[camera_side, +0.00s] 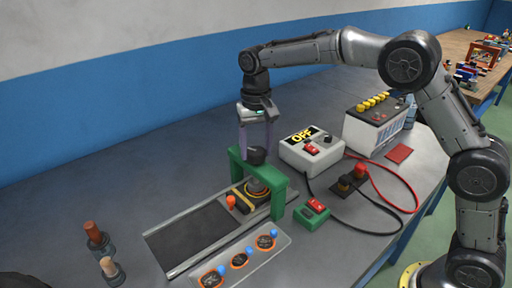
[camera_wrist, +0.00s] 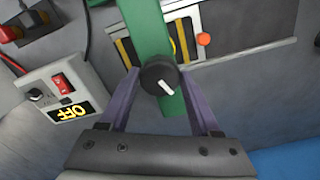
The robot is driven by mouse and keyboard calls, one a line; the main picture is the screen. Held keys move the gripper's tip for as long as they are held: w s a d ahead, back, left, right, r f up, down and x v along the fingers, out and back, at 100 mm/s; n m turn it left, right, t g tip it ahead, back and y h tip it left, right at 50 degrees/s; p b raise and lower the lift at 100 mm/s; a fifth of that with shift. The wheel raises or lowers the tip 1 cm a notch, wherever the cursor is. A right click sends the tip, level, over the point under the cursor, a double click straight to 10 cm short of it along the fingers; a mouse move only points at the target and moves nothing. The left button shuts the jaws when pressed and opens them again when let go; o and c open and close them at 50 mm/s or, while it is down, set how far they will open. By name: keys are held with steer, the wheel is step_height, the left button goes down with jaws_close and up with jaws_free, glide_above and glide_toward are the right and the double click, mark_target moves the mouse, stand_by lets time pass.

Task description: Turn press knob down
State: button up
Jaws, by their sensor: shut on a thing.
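The press is a green arch (camera_side: 276,190) standing over a dark track on the table. Its round black knob (camera_side: 257,156) sits on top of the arch. In the wrist view the knob (camera_wrist: 159,76) shows a white pointer mark aimed toward the lower right. My gripper (camera_side: 256,150) points down over the arch, with its purple fingers on either side of the knob. In the wrist view my gripper (camera_wrist: 160,82) is shut on the knob, one finger at its left and one at its right. The green arch (camera_wrist: 150,25) runs beneath the knob.
A white box reading OFF (camera_side: 312,152) with a red switch stands right of the press. A battery (camera_side: 375,125) with yellow caps is behind it. Red and black cables cross the table. A panel with several dials (camera_side: 240,258) lies in front. Two handled tools stand front left.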

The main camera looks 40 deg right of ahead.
mark_target(256, 150)
steer(key=m, duration=0.4)
steer(key=shift+r+m, duration=0.1)
steer(key=shift+m, duration=0.2)
steer(key=m, duration=0.3)
steer(key=shift+m, duration=0.3)
steer(key=m, duration=0.4)
steer(key=shift+m, duration=2)
steer(key=o, duration=1.4)
steer(key=shift+r, duration=6.9)
